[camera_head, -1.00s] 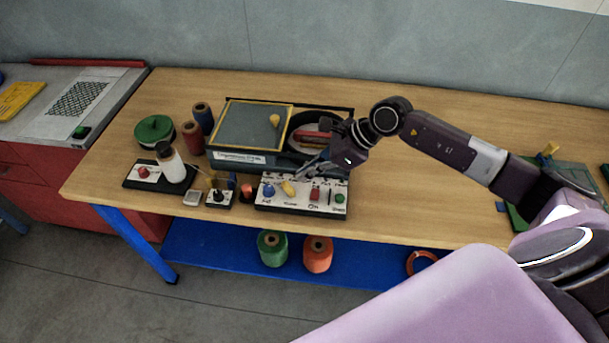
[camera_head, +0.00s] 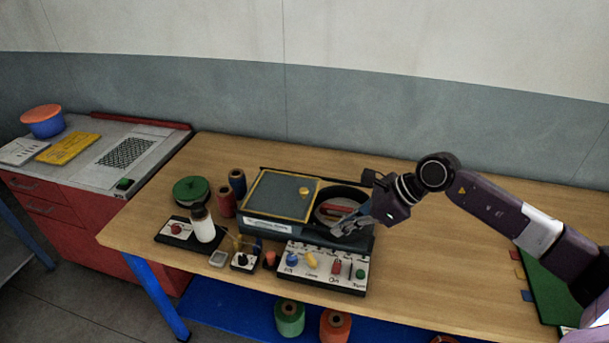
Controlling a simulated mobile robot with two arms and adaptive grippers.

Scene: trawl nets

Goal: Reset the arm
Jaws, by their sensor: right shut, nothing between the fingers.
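My right arm comes in from the right edge and reaches over the wooden workbench (camera_head: 450,259). My right gripper (camera_head: 340,230) is shut and empty. Its fingertips point down and left, over the right part of the grey machine (camera_head: 262,224) with the yellow-framed top. They are above the back edge of the white control panel (camera_head: 322,268), which carries blue, yellow, red and green controls. I cannot tell whether the fingertips touch the machine. My left gripper is not in view.
A green round container (camera_head: 191,189), thread spools (camera_head: 227,203) and a white bottle (camera_head: 203,225) stand left of the machine. A green board (camera_head: 556,284) lies under my arm at the right. The bench's middle right is clear. A red cabinet (camera_head: 75,222) adjoins at left.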

